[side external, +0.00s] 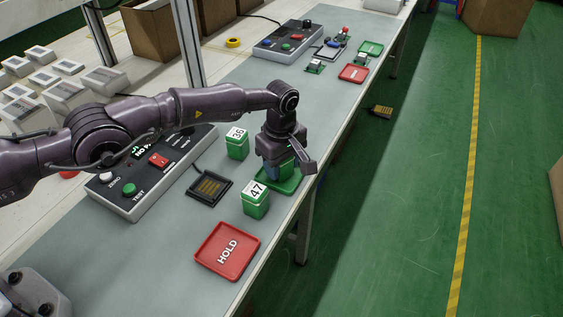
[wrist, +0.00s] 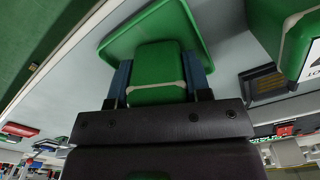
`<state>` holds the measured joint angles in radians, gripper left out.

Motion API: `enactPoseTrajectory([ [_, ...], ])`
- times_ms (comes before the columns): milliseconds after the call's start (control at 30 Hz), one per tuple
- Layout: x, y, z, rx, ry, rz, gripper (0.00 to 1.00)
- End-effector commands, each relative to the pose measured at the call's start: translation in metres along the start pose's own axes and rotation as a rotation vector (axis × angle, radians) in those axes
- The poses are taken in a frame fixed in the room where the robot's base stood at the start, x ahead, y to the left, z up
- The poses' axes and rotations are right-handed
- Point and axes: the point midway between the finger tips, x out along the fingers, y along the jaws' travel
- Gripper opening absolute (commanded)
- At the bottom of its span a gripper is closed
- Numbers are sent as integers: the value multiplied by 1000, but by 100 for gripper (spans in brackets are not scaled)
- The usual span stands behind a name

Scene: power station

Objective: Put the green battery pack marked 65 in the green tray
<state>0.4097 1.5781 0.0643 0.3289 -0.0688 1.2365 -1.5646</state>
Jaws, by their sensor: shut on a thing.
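My gripper (side external: 279,170) is shut on a green battery pack, at the green tray (side external: 293,186) near the table's front edge. In the wrist view the held pack (wrist: 157,72) sits between my gripper's two blue fingers (wrist: 158,80), with the green tray (wrist: 113,44) behind it. The held pack's number is hidden. I cannot tell whether its base touches the tray floor. A green pack marked 47 (side external: 256,204) stands left of and nearer than the tray. A green pack marked 36 (side external: 237,148) stands behind, to the left of my gripper.
A red HOLD tray (side external: 228,251) lies at the near end. A black pad with gold contacts (side external: 209,187) lies left of pack 47. A test box (side external: 150,172) with buttons stands behind it. A second control box (side external: 287,40) and a small red tray (side external: 353,74) are farther along.

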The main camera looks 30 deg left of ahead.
Motion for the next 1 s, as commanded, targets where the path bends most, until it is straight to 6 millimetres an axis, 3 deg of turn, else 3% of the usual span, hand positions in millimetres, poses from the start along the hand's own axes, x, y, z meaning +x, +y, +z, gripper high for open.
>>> enactPoseTrajectory([
  [333,4,1,0,0,0,3,11],
  [367,4,1,0,0,0,2,49],
  [400,3,1,0,-1,0,2,55],
  [833,-2,0,0,0,0,1,55],
  [1000,-30,1,0,0,0,5,55],
])
